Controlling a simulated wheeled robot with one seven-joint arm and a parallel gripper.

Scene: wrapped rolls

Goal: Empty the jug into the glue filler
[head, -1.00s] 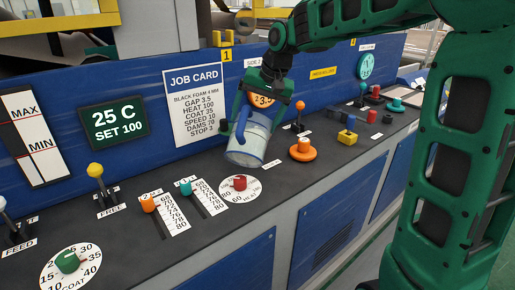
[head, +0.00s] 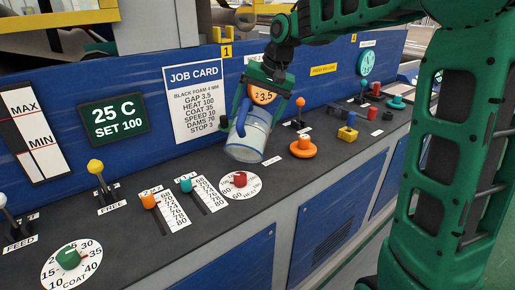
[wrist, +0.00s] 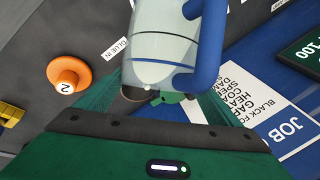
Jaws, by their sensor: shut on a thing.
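The jug (head: 249,138) is a clear, pale vessel with a blue handle (head: 240,118), tilted a little. My gripper (head: 262,106) is shut on it and holds it over the console top, in front of the blue back panel. In the wrist view my gripper (wrist: 160,98) holds the jug (wrist: 160,45), its blue handle on the right. How much is in the jug I cannot tell. A "GLUE IN" label (wrist: 115,47) lies on the console beside the jug. The filler opening itself is not visible; the jug may hide it.
A MAX/MIN gauge (head: 32,132) and a "25 C, SET 100" display (head: 113,118) are at left. A job card (head: 194,102) hangs behind the jug. A red-knobbed dial (head: 240,181) and an orange button (head: 303,147) flank it. Levers and sliders crowd the console.

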